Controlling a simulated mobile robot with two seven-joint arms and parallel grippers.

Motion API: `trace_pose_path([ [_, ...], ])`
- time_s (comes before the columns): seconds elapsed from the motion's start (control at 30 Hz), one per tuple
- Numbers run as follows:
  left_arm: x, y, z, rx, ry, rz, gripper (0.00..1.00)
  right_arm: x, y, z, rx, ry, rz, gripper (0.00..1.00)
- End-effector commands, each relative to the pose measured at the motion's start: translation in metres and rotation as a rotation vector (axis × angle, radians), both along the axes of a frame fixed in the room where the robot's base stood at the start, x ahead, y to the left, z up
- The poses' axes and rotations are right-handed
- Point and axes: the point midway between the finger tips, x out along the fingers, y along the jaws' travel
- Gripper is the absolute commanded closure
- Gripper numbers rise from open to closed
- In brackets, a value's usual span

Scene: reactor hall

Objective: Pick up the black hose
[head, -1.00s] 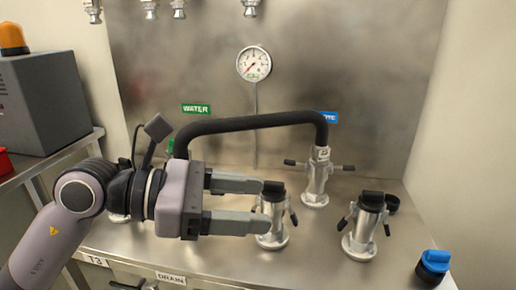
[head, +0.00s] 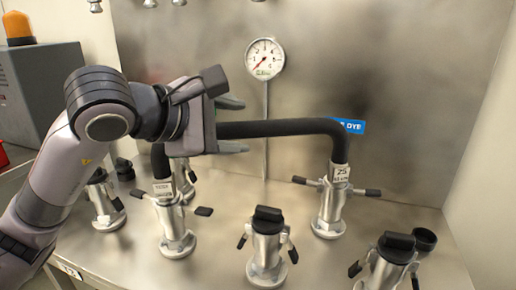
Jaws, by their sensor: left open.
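The black hose (head: 285,128) arches between two metal couplings. Its right end goes down into the coupling with a white tag (head: 331,200), and its left end goes down into another tagged coupling (head: 173,225). My left gripper (head: 236,124) is open at the left part of the hose's top run. One finger shows above the hose and one below it; I cannot tell whether they touch it. My gripper's body and wrist hide the hose's upper left bend. My right gripper is not in view.
Capped couplings stand in front, at the middle (head: 267,245) and the right (head: 388,262), with another at the left (head: 104,203). A loose black cap (head: 425,238) lies at the right. A pressure gauge (head: 265,58) is on the steel back wall. A grey box (head: 48,85) with an orange lamp (head: 18,27) stands at left.

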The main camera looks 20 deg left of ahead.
Motion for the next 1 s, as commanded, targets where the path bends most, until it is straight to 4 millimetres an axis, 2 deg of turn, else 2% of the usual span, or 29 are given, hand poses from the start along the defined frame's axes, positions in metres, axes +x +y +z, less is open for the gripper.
trace_pose_path([
  [0.3,0.038,-0.013,-0.018,-0.003,0.004,-0.002,0.37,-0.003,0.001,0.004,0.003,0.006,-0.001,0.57],
  [0.6,0.042,-0.015,-0.02,-0.002,0.001,-0.002,0.37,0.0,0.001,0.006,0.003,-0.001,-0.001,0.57],
  [0.8,0.042,-0.015,-0.02,-0.002,0.001,-0.002,0.99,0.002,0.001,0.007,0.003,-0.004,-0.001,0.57],
  [1.0,0.042,-0.014,-0.017,-0.004,-0.004,-0.001,1.0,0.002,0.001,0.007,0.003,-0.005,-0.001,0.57],
])
